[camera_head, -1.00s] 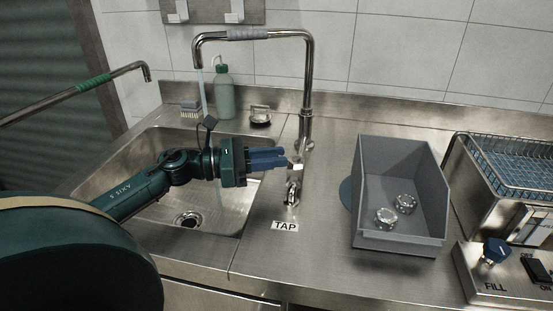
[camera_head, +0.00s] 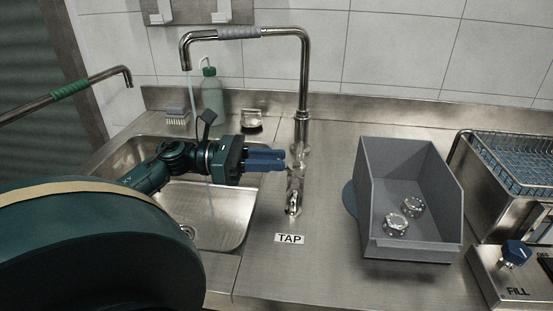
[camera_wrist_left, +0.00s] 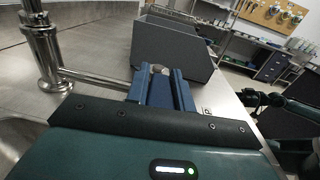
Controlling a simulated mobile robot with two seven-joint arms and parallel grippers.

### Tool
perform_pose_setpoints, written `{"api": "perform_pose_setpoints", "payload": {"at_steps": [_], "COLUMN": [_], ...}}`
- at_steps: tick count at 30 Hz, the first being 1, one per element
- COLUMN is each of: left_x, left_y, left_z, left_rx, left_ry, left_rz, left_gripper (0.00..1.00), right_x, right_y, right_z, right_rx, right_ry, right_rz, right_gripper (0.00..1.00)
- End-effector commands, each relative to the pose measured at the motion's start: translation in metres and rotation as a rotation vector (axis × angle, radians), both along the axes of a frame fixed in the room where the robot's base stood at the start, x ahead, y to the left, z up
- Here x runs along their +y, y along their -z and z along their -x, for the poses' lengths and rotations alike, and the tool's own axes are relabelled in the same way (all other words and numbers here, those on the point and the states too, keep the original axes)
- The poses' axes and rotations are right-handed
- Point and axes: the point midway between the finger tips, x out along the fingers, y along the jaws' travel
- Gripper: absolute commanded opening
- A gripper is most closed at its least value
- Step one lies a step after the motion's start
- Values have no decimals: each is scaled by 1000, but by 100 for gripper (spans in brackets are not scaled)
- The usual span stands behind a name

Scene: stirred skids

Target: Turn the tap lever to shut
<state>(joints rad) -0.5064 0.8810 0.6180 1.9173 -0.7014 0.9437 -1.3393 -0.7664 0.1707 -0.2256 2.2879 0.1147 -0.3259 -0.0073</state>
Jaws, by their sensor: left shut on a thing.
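The steel tap (camera_head: 303,90) stands behind the sink's right side, and its spout reaches left over the basin. A thin stream of water (camera_head: 193,95) runs from it. My left gripper (camera_head: 284,160) is shut on the tap lever beside the tap column, above the TAP label (camera_head: 289,238). In the left wrist view the steel lever (camera_wrist_left: 100,79) runs from the column (camera_wrist_left: 43,50) to the blue fingers (camera_wrist_left: 162,88). A rounded metal end shows at the fingertips; the fingers hide the rest of the grip.
A wire basket (camera_head: 515,165) and a FILL control box (camera_head: 510,278) are farther right.

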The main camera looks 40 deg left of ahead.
Motion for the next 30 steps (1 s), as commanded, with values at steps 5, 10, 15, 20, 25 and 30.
{"api": "perform_pose_setpoints", "payload": {"at_steps": [5,10,15,20,25,30], "left_x": [1,0,0,0,0,11], "left_y": [-1,-1,-1,-1,-1,-1], "left_z": [0,0,0,0,0,9], "left_rx": [-3,-3,-2,-1,-1,-1], "left_ry": [-1,-1,0,0,1,-2], "left_rz": [0,0,-1,0,-1,2], "left_gripper": [0,0,37,45,45,45], "right_x": [0,1,1,1,1,2], "right_y": [0,1,0,-1,-1,-2], "right_z": [0,0,-1,-2,-3,-3], "right_rx": [1,1,-2,-6,-8,-6], "right_ry": [-1,-2,-3,-3,-4,-4], "right_rz": [1,0,0,0,-1,0], "right_gripper": [36,36,36,36,36,36]}}
